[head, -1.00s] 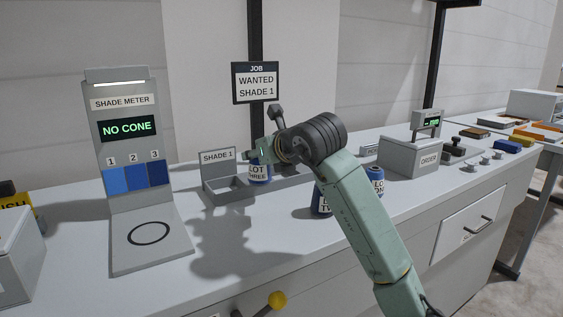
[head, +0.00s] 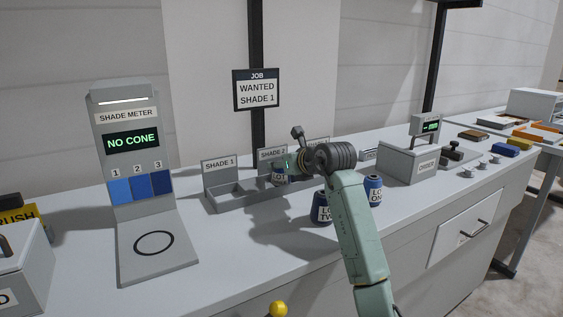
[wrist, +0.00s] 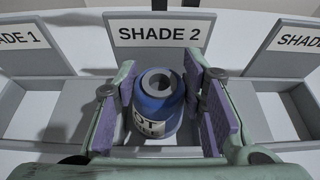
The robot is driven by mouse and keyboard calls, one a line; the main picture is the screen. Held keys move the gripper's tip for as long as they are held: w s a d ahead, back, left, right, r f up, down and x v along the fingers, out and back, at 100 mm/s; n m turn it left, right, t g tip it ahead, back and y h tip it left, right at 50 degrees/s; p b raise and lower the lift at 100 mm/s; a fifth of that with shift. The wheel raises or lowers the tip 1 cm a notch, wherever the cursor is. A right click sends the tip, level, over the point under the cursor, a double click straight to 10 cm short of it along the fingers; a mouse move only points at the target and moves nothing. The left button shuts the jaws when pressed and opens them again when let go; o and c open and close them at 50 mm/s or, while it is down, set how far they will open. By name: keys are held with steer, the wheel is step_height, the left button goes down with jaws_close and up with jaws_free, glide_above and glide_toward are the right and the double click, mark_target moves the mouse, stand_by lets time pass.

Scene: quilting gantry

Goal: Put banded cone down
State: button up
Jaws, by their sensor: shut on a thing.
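A blue cone with a white lot label (head: 279,180) is in my gripper (head: 283,170). In the wrist view the cone (wrist: 157,103) stands upright between the two purple-padded fingers (wrist: 162,98), in front of the SHADE 2 sign (wrist: 160,33). It is over or in the middle compartment; whether its base touches the floor there is hidden. The SHADE 1 compartment (head: 226,202) is left of it and looks empty. The SHADE 3 compartment at the right of the wrist view (wrist: 272,112) also looks empty.
The LOT TWO cone (head: 321,212) and LOT ONE cone (head: 373,193) stand on the counter right of my gripper. The shade meter (head: 130,140) at left reads NO CONE, its ringed pad bare. The JOB sign (head: 257,89) reads WANTED SHADE 1. An ORDER box (head: 411,162) stands at right.

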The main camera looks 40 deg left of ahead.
steer(key=o, duration=1.4)
steer(key=shift+f, duration=0.1)
steer(key=shift+c, duration=0.2)
steer(key=shift+d+r, duration=0.2)
steer(key=b+v, duration=0.2)
steer(key=v, duration=0.9)
steer(key=shift+s+d+b, duration=0.2)
steer(key=shift+s+b, duration=0.05)
steer(key=shift+b, duration=0.05)
steer(key=shift+r, duration=0.1)
